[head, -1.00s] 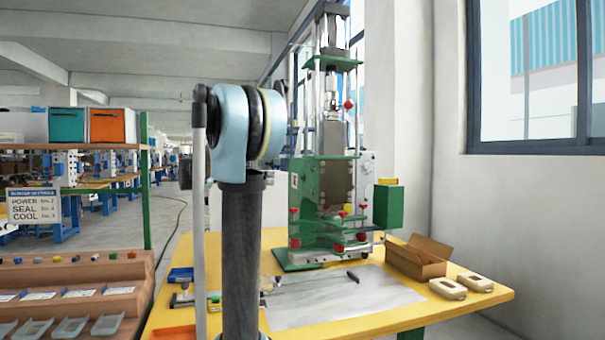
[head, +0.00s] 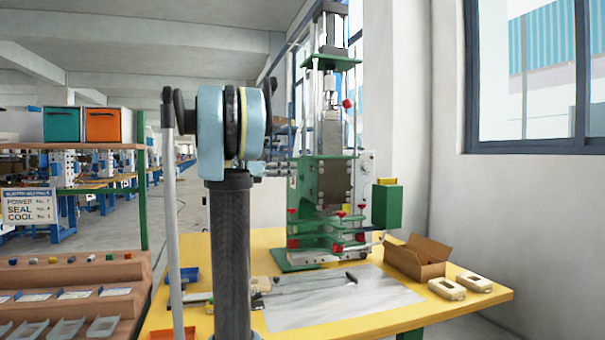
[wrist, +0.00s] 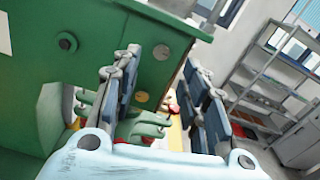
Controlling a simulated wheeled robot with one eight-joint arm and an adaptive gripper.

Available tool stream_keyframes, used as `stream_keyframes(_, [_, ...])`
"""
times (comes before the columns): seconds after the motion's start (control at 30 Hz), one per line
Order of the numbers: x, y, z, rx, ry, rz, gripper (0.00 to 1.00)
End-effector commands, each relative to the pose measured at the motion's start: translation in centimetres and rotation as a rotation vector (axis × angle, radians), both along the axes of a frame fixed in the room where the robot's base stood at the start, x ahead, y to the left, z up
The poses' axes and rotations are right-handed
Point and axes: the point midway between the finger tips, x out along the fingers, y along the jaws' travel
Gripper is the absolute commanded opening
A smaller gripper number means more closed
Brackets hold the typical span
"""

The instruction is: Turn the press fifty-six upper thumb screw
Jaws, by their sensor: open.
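The green press (head: 305,190) stands at the back of the yellow table in the head view, with several small red knobs on it. One red knob (head: 348,103) sits high beside its column; others sit low around the fixture. I cannot tell which is the upper thumb screw. In the wrist view my gripper (wrist: 162,60) is open and empty, its fingers pointing at the press's green side (wrist: 85,65). A small red part (wrist: 173,106) and green brackets (wrist: 150,125) show between the fingers, partly hidden. In the head view my arm covers most of the gripper.
The yellow table (head: 440,308) holds an open cardboard box (head: 418,258), two cream parts (head: 447,289), a grey sheet (head: 340,305) and a blue tray (head: 188,278). A green box (head: 387,206) sticks out right of the press. A metal shelf (wrist: 265,75) stands right in the wrist view.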

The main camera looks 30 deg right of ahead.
Motion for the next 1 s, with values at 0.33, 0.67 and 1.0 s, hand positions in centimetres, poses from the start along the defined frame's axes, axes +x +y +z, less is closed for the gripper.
stream_keyframes(0.33, [-1.3, -5.0, 0.0, 0.0, 0.0, -0.004, 0.41])
stream_keyframes(0.67, [-1.7, -6.8, 0.0, 0.0, 0.0, 0.0, 0.41])
stream_keyframes(1.0, [-1.6, -6.8, 0.0, 0.0, 0.0, 0.001, 0.2])
